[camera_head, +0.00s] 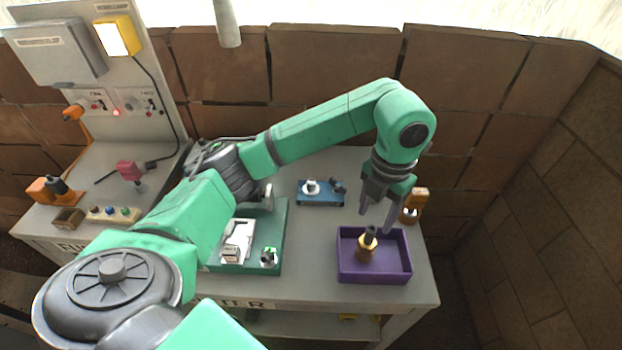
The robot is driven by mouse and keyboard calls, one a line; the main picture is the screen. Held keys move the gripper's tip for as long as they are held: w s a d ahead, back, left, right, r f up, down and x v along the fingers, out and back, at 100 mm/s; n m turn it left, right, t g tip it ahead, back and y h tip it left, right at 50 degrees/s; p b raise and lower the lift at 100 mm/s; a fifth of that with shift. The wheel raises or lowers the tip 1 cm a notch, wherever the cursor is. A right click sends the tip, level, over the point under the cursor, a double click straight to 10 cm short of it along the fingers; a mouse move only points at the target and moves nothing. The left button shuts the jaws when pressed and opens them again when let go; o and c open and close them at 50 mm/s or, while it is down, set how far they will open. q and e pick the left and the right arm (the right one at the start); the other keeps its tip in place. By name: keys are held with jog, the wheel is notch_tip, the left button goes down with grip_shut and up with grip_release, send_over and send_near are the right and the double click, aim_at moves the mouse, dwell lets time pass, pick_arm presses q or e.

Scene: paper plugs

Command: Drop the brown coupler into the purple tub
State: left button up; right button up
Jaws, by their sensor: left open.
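The purple tub (345,268) sits at the right front of the table. A golden-brown coupler with a dark top (366,246) stands roughly upright inside it, left of the tub's middle; it looks like the brown coupler. My left gripper (377,220) points down just above the tub's back edge, over the coupler. Its fingers are apart with nothing between them, and they look clear of the coupler's top. My right gripper is out of view.
An orange-brown part (415,203) stands behind the tub at right. A blue block (321,198) with fittings lies behind left. A green board (278,235) is partly hidden by my left arm. Coloured parts and a panel (120,75) stand at the left.

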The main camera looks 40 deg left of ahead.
pick_arm(q)
notch_tip(320, 180, up, 11)
jog(key=shift+p, duration=0.45)
jog(key=shift+d, duration=0.1)
